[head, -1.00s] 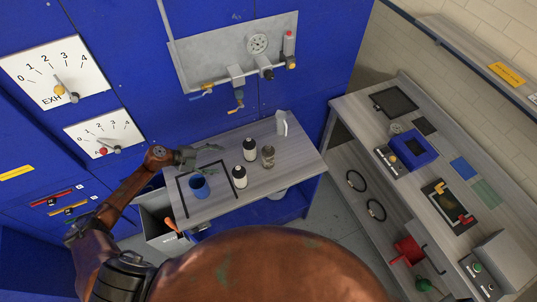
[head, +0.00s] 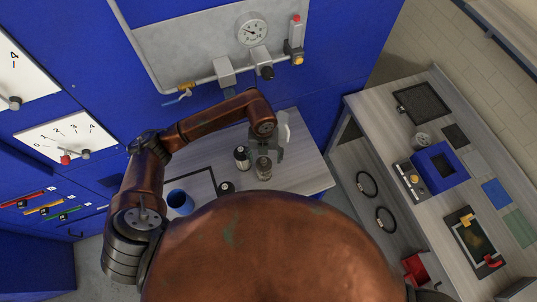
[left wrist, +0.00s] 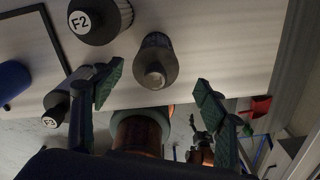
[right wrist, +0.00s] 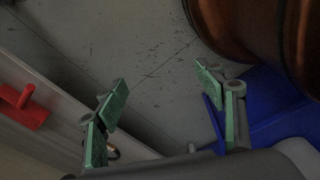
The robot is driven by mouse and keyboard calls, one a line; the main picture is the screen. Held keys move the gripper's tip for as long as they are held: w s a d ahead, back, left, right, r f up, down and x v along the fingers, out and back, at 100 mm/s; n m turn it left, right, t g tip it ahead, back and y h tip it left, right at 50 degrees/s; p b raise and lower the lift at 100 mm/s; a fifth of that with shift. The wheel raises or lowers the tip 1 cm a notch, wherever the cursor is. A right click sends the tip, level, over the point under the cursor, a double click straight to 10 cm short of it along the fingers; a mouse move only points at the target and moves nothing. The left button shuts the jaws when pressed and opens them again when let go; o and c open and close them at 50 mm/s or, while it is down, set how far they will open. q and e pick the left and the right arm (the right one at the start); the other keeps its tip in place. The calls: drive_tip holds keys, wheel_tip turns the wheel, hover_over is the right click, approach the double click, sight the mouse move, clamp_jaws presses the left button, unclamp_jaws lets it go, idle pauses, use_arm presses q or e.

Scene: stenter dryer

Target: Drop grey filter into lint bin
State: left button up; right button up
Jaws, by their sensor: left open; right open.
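The grey filter (head: 263,169) stands upright on the small table, beside two dark filters with white round labels (head: 242,155) (head: 226,188). My left gripper (head: 265,147) is open, just behind the grey filter in the head view. In the left wrist view the grey filter (left wrist: 155,62) shows between the open fingertips (left wrist: 157,80); it is not gripped, and I cannot tell whether a finger touches it. My right gripper (right wrist: 160,83) is open and empty over bare floor. I cannot make out the lint bin in any current view.
A blue cup (head: 180,201) stands on the left of the small table (head: 308,175). A white upright piece (head: 284,128) is by its back edge. The blue panel with pipe and gauge (head: 252,30) rises behind. A workbench (head: 385,130) stands right, across a floor gap.

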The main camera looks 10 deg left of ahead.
sight(263, 163)
use_arm(q)
drive_tip(key=shift+w+a+f, duration=0.1)
drive_tip(key=shift+w+f, duration=0.1)
drive_tip(key=shift+w, duration=0.05)
drive_tip(key=shift+f, duration=0.3)
drive_tip(key=shift+s+f+p, duration=0.75)
drive_tip(key=shift+s+f, duration=0.2)
drive_tip(key=shift+s, duration=0.15)
drive_tip(key=f, duration=0.1)
drive_tip(key=w+f+p, duration=0.1)
drive_tip(key=f, duration=0.1)
drive_tip(key=shift+w+a, duration=0.1)
drive_tip(key=shift+f, duration=0.7)
drive_tip(key=shift+w, duration=0.1)
drive_tip(key=c, duration=1.2)
drive_tip(key=shift+r, duration=0.1)
drive_tip(key=shift+c, duration=0.4)
use_arm(e)
drive_tip(key=shift+s+r, duration=1.1)
drive_tip(key=shift+s, duration=0.2)
